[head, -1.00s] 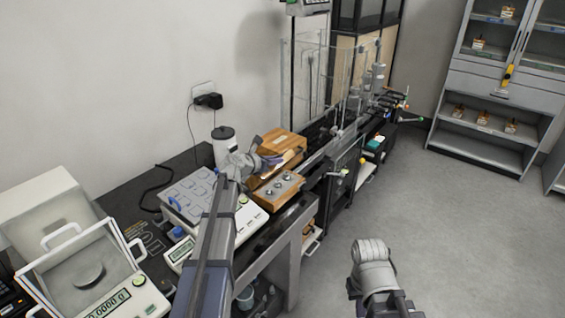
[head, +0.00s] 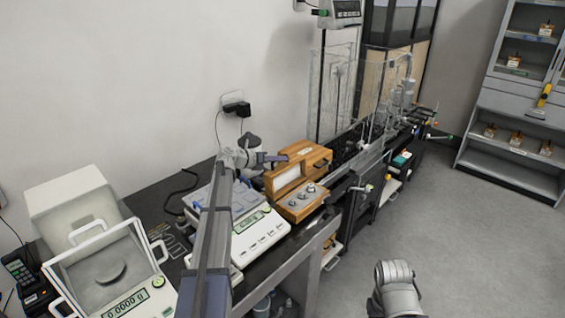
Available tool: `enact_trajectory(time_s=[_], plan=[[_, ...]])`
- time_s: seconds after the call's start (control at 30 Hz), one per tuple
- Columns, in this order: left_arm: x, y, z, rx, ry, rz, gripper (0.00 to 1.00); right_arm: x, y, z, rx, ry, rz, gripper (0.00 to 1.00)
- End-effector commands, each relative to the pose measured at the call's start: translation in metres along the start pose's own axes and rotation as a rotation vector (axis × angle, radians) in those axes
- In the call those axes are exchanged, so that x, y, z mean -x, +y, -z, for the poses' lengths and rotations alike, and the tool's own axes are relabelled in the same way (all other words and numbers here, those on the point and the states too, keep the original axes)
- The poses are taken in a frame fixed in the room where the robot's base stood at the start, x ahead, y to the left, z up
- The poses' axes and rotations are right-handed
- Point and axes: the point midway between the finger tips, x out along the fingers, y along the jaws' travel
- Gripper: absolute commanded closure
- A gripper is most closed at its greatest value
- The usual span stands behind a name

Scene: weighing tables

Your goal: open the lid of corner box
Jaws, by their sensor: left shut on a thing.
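The corner box (head: 303,204) is a wooden box on the black bench, with several metal weights in its front part. Behind the weights its wooden lid (head: 313,156) stands raised and tilted back, with a white panel facing forward. My left gripper (head: 279,158) reaches in from the left and is shut on the lid at its left upper edge. The fingertips are small here, and the exact contact is hard to see. My right gripper is not in view; only a grey part of my right arm shows at the bottom.
A white balance (head: 262,232) stands just in front of the box, partly behind my left arm. A larger balance with an open glass shield (head: 140,250) is at the lower left. Clear panels (head: 340,95) rise beyond the box. The floor to the right is free.

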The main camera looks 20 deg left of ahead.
Motion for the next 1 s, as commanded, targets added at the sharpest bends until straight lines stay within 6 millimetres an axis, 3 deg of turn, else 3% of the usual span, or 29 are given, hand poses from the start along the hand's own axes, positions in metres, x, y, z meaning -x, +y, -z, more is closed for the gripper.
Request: enact_trajectory(time_s=[0.67, 0.7, 0.77, 1.0], plan=[[0.0012, 0.0082, -0.0005, -0.002, 0.003, -0.004, 1.00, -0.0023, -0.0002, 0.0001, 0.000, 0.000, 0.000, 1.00], [0.0012, 0.0082, -0.0005, -0.002, 0.003, -0.004, 0.82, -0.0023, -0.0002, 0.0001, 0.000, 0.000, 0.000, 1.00], [0.0011, 0.0081, -0.0006, -0.002, 0.003, -0.004, 0.75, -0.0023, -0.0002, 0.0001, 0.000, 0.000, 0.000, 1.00], [0.0008, 0.0078, -0.0010, -0.001, 0.002, -0.003, 0.73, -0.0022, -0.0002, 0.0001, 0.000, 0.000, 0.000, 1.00]])
